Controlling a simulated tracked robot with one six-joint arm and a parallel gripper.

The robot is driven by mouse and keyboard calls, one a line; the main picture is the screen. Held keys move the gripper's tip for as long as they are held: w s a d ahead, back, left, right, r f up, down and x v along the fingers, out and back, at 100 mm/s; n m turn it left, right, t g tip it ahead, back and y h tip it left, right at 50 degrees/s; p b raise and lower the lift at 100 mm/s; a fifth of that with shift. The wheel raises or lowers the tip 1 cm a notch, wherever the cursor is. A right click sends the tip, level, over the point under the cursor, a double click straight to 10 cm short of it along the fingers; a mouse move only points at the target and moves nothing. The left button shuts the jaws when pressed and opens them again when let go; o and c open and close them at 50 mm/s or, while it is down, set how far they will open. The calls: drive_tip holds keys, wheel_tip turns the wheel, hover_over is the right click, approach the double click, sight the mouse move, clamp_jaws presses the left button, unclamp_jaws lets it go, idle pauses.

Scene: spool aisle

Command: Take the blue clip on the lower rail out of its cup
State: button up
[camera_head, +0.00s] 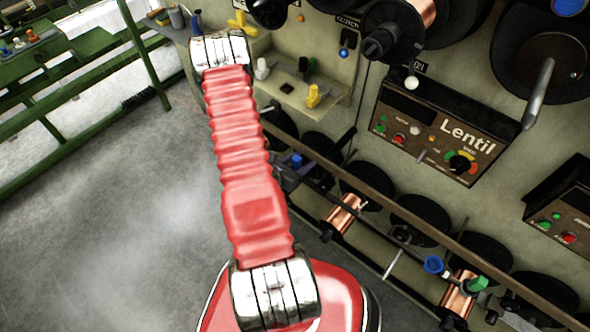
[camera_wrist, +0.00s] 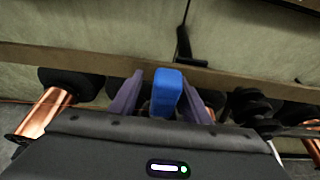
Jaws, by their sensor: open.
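The blue clip (camera_wrist: 167,88) stands upright between the two purple-grey fingers of my gripper (camera_wrist: 163,76) in the wrist view. The fingers are spread, one on each side of it, with a narrow dark gap on the left; contact on the right is hard to tell. In the head view the top of the blue clip (camera_head: 296,160) shows beside the end of my red arm, at my gripper (camera_head: 287,176). The cup is hidden behind my gripper's body and fingers.
The lower rail (camera_head: 365,195) runs diagonally past black spools and a copper spool (camera_head: 344,213). A blue ring-shaped piece (camera_head: 433,265) and a green piece (camera_head: 478,284) sit farther along. Above are a small shelf (camera_head: 300,95) and the Lentil panel (camera_head: 440,130). Open floor lies left.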

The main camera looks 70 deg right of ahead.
idle(0.3)
clamp_jaws()
idle(0.4)
